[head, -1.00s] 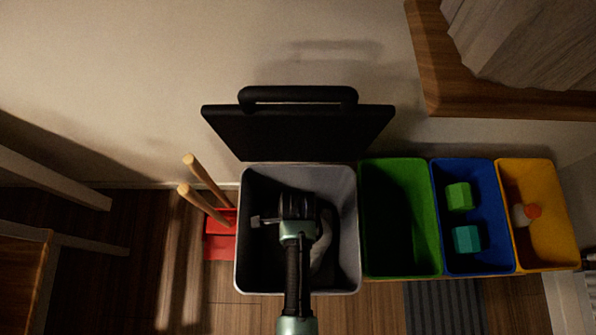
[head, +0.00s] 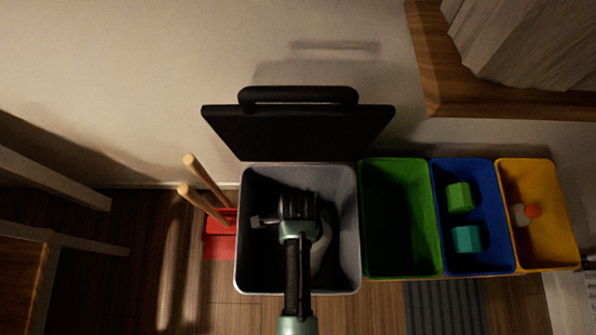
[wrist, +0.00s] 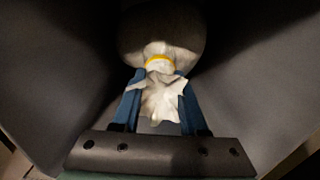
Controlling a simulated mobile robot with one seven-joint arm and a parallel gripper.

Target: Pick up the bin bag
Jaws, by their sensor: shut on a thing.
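The bin bag (wrist: 160,48) is pale grey-white, with a yellow tie at its neck and a ruffled top. It is inside the grey bin (head: 347,205), whose black lid (head: 298,130) stands open at the back. My gripper (wrist: 160,95) reaches down into the bin. Its blue fingers are shut on the ruffled top, just above the yellow tie. In the head view my arm and gripper hide most of the bag; only a pale part of the bag (head: 322,250) shows to the right of them.
A green bin (head: 400,265), a blue bin (head: 485,262) with green and teal blocks, and a yellow bin (head: 560,250) stand to the right. A red dustpan set (head: 220,245) with wooden handles is close on the left. A wall is behind.

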